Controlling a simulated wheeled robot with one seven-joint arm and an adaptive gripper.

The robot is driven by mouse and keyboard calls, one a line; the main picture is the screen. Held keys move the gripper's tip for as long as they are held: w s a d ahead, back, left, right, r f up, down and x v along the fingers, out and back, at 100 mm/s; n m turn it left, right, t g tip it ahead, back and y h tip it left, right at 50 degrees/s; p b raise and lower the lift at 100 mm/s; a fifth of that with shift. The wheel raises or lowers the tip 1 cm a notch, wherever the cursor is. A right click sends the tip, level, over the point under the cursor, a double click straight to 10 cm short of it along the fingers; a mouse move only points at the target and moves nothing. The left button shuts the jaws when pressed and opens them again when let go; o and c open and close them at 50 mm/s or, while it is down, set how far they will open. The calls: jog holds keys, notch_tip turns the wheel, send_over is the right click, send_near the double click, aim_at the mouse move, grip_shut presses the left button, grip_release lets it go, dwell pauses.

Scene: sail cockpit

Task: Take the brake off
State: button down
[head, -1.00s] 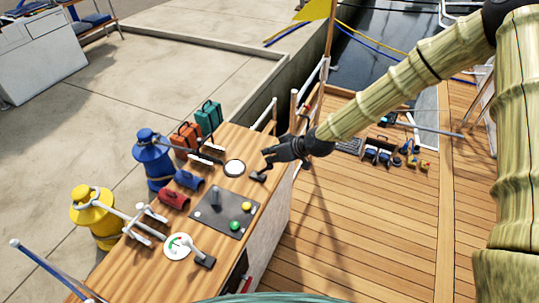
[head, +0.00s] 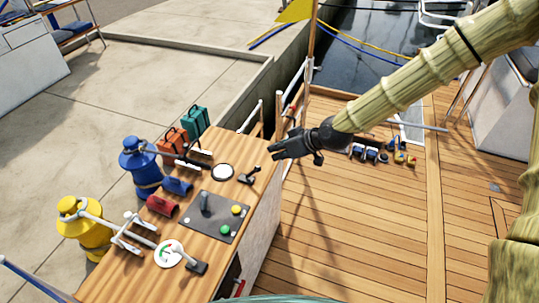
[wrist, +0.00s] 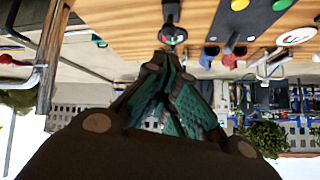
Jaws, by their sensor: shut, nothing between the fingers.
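A wooden console (head: 190,225) stands at the lower middle of the head view. Near its far right edge is a small dark lever on a base (head: 249,177). A dark panel (head: 215,222) carries a grey upright lever (head: 204,203). A third lever with a grey handle (head: 197,267) sits beside a white gauge at the near end. No label tells which one is the brake. My black gripper (head: 274,151) is shut and empty, just right of and above the small dark lever, apart from it. Its fingers also show in the wrist view (wrist: 168,70), below the console's edge.
The panel has a yellow button (head: 237,210) and a green button (head: 224,230). The deck at right is mostly open.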

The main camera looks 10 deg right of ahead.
jog(key=shift+v, duration=1.1)
